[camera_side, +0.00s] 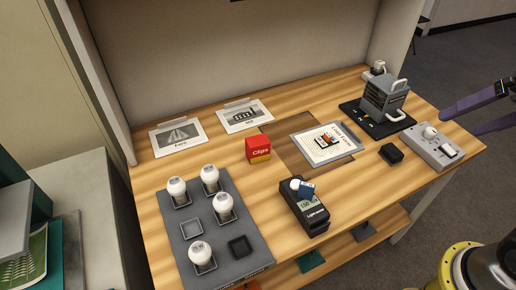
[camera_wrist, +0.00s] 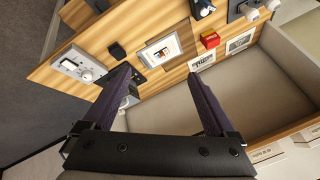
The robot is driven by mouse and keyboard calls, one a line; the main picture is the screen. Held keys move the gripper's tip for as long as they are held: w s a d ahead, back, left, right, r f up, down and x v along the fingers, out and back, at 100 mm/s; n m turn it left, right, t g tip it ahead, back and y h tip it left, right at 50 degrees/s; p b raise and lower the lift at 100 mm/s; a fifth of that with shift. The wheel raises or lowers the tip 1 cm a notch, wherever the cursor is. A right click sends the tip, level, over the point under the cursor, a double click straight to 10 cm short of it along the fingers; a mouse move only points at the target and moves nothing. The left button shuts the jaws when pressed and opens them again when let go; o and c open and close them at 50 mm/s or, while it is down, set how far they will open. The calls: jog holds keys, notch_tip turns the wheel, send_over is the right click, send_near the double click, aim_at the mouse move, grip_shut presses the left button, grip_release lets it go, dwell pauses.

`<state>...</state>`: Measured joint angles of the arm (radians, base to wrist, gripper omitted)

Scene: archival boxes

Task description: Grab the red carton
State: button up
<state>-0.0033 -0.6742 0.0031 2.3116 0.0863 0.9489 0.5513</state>
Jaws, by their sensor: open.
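The red carton (camera_side: 258,149) is a small box with a yellow lower band and the word "Clips". It stands on the wooden table left of the middle in the side view, and shows small in the wrist view (camera_wrist: 210,40) near the top right. My gripper (camera_wrist: 158,78) is open and empty, its two dark purple fingers spread wide. In the side view my gripper (camera_side: 482,113) is at the right edge, only partly in frame, beyond the table's right end and far from the carton.
A grey tray (camera_side: 222,245) with several white bulbs lies left of a dark meter (camera_side: 304,207). A clipboard (camera_side: 328,143) lies right of the carton. A grey device (camera_side: 385,97) and a switch panel (camera_side: 433,147) stand at the right. A wall panel (camera_side: 235,50) rises behind the table.

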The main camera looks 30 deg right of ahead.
jog(key=w+a+r+m, duration=0.2)
jog(key=w+r+m, duration=0.15)
jog(key=w, duration=0.25)
jog(key=m+g+y, duration=0.4)
jog(key=m+g, duration=0.1)
jog(key=m, duration=0.4)
send_over(259, 139)
jog(key=d, duration=0.5)
notch_tip(259, 139, down, 18)
jog(key=f, duration=0.1)
jog(key=shift+g, duration=0.5)
jog(key=x, duration=1.1)
jog(key=shift+s+d+f, duration=0.15)
jog(key=shift+s+d, duration=0.05)
jog(key=shift+x, duration=2.95)
jog(key=shift+s+a, duration=0.1)
jog(key=shift+s, duration=0.1)
grip_shut()
